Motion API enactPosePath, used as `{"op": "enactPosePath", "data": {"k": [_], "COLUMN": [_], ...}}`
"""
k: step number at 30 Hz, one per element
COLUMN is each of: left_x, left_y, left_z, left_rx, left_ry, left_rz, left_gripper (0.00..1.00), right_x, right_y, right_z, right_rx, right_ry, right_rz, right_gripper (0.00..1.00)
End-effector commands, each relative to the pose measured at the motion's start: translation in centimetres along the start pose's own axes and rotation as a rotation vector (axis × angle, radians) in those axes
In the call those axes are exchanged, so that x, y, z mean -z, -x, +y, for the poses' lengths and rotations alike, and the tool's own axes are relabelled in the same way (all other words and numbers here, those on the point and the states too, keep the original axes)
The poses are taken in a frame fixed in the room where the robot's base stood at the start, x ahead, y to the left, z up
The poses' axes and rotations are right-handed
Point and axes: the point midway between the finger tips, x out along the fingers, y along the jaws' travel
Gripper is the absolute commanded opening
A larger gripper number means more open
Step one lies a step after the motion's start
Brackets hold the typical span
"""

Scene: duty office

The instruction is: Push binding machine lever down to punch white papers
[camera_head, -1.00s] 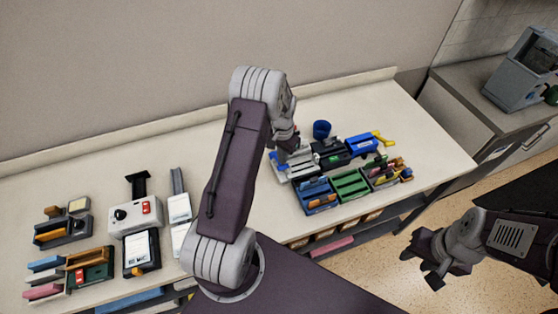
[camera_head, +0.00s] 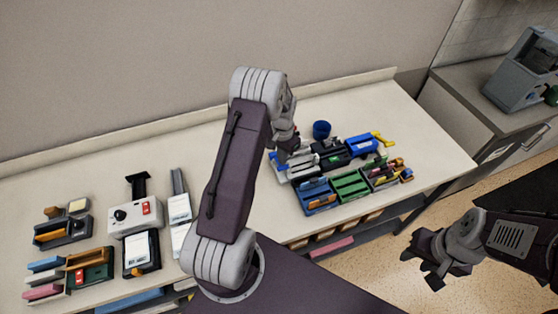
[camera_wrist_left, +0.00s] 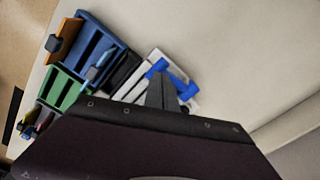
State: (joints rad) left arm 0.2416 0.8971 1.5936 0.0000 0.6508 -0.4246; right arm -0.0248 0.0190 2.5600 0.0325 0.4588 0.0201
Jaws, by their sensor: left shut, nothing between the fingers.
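A white device with a blue T-shaped handle (camera_wrist_left: 172,78) lies at the tip of my left gripper (camera_wrist_left: 160,88) in the left wrist view. The device's white body (camera_wrist_left: 140,70) also shows in the head view (camera_head: 300,172), on the table right of my left arm. My left gripper (camera_head: 284,154) is shut and empty, pointing down at the blue handle. I cannot tell whether it touches. I cannot tell white papers apart. My right gripper (camera_head: 423,271) is open and empty, off the table.
Blue (camera_head: 317,196) and green (camera_head: 350,184) trays lie close to the white device, with a black tool (camera_head: 330,157), a blue tool (camera_head: 361,146) and a blue cup (camera_head: 321,130) behind. Several office items fill the table's left end. The table's right end is clear.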

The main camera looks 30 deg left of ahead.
Motion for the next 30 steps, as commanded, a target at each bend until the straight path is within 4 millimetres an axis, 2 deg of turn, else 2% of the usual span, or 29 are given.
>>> {"op": "enactPosePath", "data": {"k": [16,30], "left_x": [0.0,0.0], "left_y": [-0.1,-2.4], "left_z": [0.0,0.0], "left_rx": [0.000,0.000], "left_ry": [0.000,0.000], "left_rz": [0.000,0.000], "left_gripper": [0.00,0.00], "right_x": [0.0,-0.2], "right_y": [-0.1,-1.7], "right_z": [0.0,0.0], "right_rx": [0.000,0.000], "right_ry": [0.000,0.000], "right_rz": [0.000,0.000], "right_gripper": [0.36,0.36]}}
